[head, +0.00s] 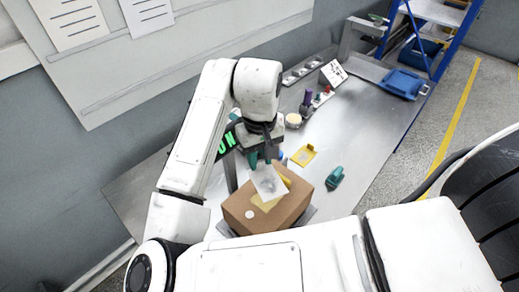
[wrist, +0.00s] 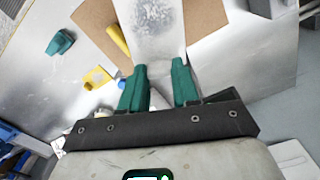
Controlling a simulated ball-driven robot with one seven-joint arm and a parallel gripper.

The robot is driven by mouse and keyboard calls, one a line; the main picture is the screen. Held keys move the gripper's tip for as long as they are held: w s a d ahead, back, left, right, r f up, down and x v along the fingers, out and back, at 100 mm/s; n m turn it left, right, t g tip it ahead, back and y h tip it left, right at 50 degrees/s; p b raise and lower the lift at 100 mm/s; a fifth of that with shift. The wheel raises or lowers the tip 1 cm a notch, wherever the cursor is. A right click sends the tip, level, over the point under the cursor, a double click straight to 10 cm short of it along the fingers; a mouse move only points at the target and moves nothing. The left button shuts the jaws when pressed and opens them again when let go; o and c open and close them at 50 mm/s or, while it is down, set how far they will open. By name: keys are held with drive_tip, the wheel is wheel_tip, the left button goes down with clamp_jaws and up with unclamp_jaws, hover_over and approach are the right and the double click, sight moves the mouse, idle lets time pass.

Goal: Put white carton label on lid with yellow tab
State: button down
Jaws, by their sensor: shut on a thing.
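My gripper (head: 262,160) is shut on the white label (head: 268,183), a thin sheet with grey smudges. In the wrist view the label (wrist: 150,32) extends from between the teal fingers (wrist: 158,78). The brown carton (head: 286,214) stands on the table below, and its lid is partly hidden by the label. A yellow patch (head: 265,204) and a small white round spot (head: 250,214) show on the lid. A yellow cylinder-like piece (wrist: 118,40) shows beside the label in the wrist view. I cannot tell whether the label touches the lid.
A yellow holder (head: 304,155) and a teal tool (head: 335,178) lie on the metal table (head: 352,135) to the right of the carton. Small bottles (head: 308,98) and a white roll (head: 293,120) stand behind. A blue tray (head: 404,83) is at the far right. Bare table lies between.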

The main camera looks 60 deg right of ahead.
sight(260, 168)
drive_tip(key=shift+f+b, duration=3)
drive_tip(key=shift+f, duration=0.25)
drive_tip(key=shift+f+b, duration=0.3)
drive_tip(key=shift+f, duration=0.3)
drive_tip(key=c, duration=0.8)
unclamp_jaws()
drive_tip(key=shift+o, duration=0.2)
wheel_tip(260, 168, up, 11)
drive_tip(key=shift+f+p, duration=0.1)
drive_tip(key=shift+p, duration=0.3)
